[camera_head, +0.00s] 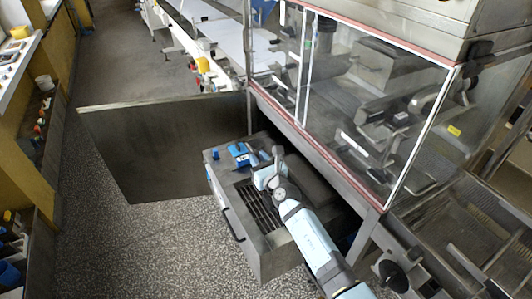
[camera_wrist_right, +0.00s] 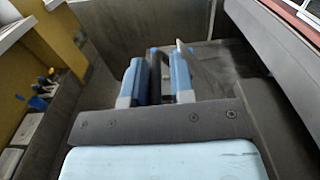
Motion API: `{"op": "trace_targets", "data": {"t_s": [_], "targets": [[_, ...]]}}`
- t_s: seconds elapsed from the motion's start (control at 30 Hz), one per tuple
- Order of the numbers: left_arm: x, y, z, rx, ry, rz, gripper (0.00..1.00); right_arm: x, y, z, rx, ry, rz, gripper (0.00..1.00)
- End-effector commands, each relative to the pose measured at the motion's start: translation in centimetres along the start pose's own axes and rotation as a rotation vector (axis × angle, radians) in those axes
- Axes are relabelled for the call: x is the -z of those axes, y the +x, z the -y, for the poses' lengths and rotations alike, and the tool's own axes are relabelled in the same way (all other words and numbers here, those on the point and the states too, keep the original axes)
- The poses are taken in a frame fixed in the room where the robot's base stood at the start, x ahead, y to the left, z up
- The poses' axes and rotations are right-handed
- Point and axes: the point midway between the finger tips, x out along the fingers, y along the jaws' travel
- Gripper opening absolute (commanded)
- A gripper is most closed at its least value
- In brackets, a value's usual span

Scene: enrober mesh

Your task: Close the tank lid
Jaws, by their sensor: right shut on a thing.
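The tank (camera_head: 228,213) is a grey metal box below the glazed machine, with a dark grating in its top. A dark grey panel (camera_head: 307,187) beside the grating, partly behind my arm, looks like the tank lid; a dark grey surface also shows at the right in the wrist view (camera_wrist_right: 275,75). My right gripper (camera_head: 241,153) is at the tank's far end, its blue fingers shut on a narrow dark piece. The wrist view shows the fingers (camera_wrist_right: 157,78) around it. It seems part of the lid, but its shape is mostly hidden. My left gripper is out of view.
A large grey metal panel (camera_head: 165,150) stands beyond the tank. The glazed machine housing (camera_head: 370,110) rises close on the right, with its frame post near my arm. Speckled floor (camera_head: 130,245) at left is clear. Yellow-sided shelving (camera_head: 30,140) lines the far left.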

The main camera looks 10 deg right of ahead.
Motion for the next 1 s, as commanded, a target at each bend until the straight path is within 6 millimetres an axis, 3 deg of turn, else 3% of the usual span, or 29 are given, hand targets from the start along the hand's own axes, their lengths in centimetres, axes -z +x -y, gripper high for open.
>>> {"op": "trace_targets", "data": {"t_s": [0.43, 0.47, 0.5, 0.53, 0.83, 1.0], "targets": [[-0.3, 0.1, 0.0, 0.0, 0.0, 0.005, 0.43, 0.8, -0.2, -0.2, 0.002, 0.005, -0.009, 0.0], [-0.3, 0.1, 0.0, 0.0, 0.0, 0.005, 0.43, 0.8, -0.2, -0.2, 0.002, 0.005, -0.009, 0.26], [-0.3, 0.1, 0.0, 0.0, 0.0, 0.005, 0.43, 0.8, -0.2, -0.2, 0.002, 0.005, -0.009, 0.35], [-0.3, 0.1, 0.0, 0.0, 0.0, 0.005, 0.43, 0.8, -0.2, -0.2, 0.002, 0.005, -0.008, 0.38], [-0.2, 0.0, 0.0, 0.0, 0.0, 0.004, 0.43, 0.5, -0.3, -0.2, 0.001, 0.003, -0.004, 0.38], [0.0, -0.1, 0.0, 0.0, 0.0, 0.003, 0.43, 0.5, -2.2, -0.2, 0.001, 0.006, -0.005, 0.38]]}}
